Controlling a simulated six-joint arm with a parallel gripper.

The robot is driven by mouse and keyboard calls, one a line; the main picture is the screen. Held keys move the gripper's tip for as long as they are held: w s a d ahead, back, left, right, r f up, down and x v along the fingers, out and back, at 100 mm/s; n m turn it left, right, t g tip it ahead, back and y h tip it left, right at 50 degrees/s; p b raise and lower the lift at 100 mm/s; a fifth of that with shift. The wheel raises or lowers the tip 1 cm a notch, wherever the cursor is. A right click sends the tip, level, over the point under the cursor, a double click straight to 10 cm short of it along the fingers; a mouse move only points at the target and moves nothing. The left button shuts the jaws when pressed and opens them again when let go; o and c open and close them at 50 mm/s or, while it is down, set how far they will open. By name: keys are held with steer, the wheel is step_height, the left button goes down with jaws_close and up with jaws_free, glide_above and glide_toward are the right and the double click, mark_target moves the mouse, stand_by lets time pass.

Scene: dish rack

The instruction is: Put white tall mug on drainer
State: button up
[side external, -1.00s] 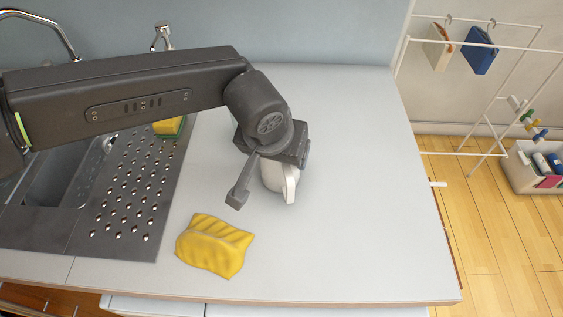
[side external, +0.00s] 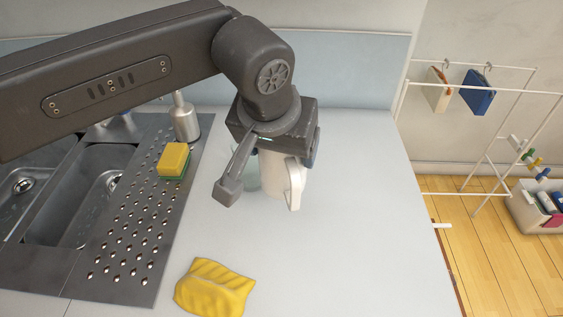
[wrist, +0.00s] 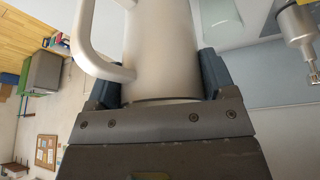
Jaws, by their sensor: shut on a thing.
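The white tall mug (side external: 277,182) hangs below my gripper (side external: 285,160) in the side view, its handle toward the right front. It appears raised off the counter and upright. In the wrist view the mug (wrist: 162,50) sits between the two blue fingers of my gripper (wrist: 160,82), which are shut on its sides, with the handle at the left. The drainer (side external: 135,220) is the dark perforated metal board beside the sink, left of the mug and apart from it.
A yellow and green sponge (side external: 173,160) lies on the drainer's back part, near a metal dispenser (side external: 186,120). A clear glass (side external: 248,178) stands behind the mug, partly hidden. A yellow cloth (side external: 214,288) lies on the front counter. The drainer's middle and front are clear.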

steer(key=w+a+r+n+y, duration=0.1)
steer(key=a+r+n, duration=0.15)
steer(key=a, duration=0.45)
steer(key=w+a+r+n+y, duration=0.1)
steer(key=a+r+n, duration=0.15)
steer(key=a, duration=0.45)
steer(key=s+a+f+n+y, duration=0.1)
steer(key=s+a+n, duration=0.3)
steer(key=a, duration=1)
step_height(320, 180, down, 8)
steer(key=shift+w+f, duration=0.1)
steer(key=shift+f, duration=0.05)
steer(key=shift+f, duration=2.4)
steer(key=shift+f, duration=0.1)
steer(key=shift+f, duration=0.65)
